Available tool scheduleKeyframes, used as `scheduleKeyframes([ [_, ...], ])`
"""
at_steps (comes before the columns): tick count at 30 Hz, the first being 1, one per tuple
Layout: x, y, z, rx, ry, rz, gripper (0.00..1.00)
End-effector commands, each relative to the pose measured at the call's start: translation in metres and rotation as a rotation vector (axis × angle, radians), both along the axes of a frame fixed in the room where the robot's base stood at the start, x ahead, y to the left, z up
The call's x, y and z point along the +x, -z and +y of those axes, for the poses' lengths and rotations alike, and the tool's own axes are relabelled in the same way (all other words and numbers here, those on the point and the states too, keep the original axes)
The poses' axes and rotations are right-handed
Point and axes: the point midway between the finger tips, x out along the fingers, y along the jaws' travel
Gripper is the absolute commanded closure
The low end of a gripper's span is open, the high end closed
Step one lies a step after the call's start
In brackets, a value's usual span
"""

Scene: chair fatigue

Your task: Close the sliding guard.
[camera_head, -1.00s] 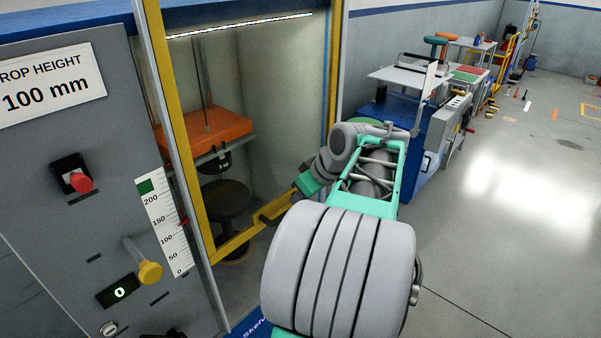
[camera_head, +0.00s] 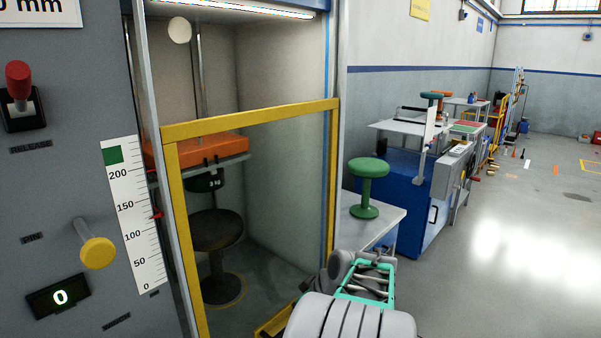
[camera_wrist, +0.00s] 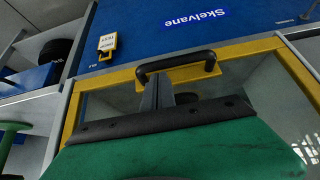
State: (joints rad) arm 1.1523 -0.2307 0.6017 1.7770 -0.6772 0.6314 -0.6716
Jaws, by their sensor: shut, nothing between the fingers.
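The sliding guard (camera_head: 250,117) is a yellow frame with a clear panel on the front of the test cabinet. Its top bar shows across the opening, with open space above. Its bottom bar (camera_head: 274,321) is mostly behind my arm. In the wrist view the yellow bottom bar (camera_wrist: 120,79) appears beside the blue base panel (camera_wrist: 180,24), and a black handle (camera_wrist: 178,62) is fixed to the bar. My gripper (camera_wrist: 158,80) is shut and empty, its tips at the handle's opening; contact is unclear. My arm hides the gripper in the head view.
Inside the cabinet are an orange block (camera_head: 205,148) and a dark stool (camera_head: 215,232). A panel with a red lever (camera_head: 18,82) and yellow knob (camera_head: 97,252) stands left. A green stool (camera_head: 366,187) rests on a side table.

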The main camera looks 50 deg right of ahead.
Motion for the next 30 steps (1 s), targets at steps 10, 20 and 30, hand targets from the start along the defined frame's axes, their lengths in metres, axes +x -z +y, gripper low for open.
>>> scheduleKeyframes([
  [10, -0.001, 0.014, 0.0, 0.004, 0.002, 0.002, 1.0],
  [20, -0.001, 0.011, 0.001, 0.008, 0.003, 0.006, 1.0],
  [30, -0.014, -0.069, 0.0, -0.009, -0.002, -0.008, 1.0],
])
